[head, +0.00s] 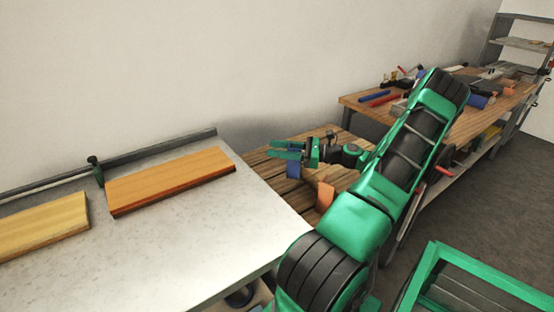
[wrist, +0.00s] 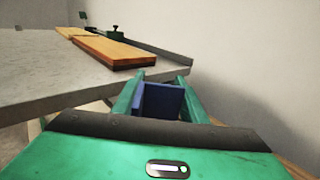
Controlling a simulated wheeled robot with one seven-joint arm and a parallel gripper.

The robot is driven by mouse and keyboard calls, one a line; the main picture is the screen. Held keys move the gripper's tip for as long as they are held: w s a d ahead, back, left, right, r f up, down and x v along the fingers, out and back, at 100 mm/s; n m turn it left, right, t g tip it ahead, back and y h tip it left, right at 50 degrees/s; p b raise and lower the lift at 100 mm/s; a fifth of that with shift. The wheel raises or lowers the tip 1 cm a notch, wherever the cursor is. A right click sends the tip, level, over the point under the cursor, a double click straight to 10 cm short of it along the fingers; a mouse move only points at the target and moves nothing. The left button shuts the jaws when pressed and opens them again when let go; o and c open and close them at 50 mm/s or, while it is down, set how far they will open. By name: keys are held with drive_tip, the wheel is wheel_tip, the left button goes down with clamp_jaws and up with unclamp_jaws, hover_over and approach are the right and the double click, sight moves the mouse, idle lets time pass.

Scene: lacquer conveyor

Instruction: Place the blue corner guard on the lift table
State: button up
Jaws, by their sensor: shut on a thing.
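My gripper (head: 276,149) is shut on the blue corner guard (head: 293,170). In the head view the guard hangs below the fingers, over or in front of a slatted wooden top (head: 258,165); this may be the lift table, but I cannot tell for sure. The wrist view shows the guard (wrist: 162,101) between the two green fingers (wrist: 161,80). I cannot tell the gap between the guard and the slats. My arm hides part of the slatted top's right side.
A grey table (head: 215,235) at the left carries an orange-brown board (head: 170,178) and a yellowish board (head: 42,225). An orange piece (head: 325,196) stands at the slatted top's near edge. A workbench (head: 352,103) with tools stands behind my arm. A green frame (head: 480,275) is at lower right.

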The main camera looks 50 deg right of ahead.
drive_tip(key=shift+s+f, duration=0.1)
drive_tip(key=shift+f, duration=1.8)
drive_tip(key=o, duration=1.1)
drive_tip(key=shift+c, duration=0.2)
drive_tip(key=v, duration=1.2)
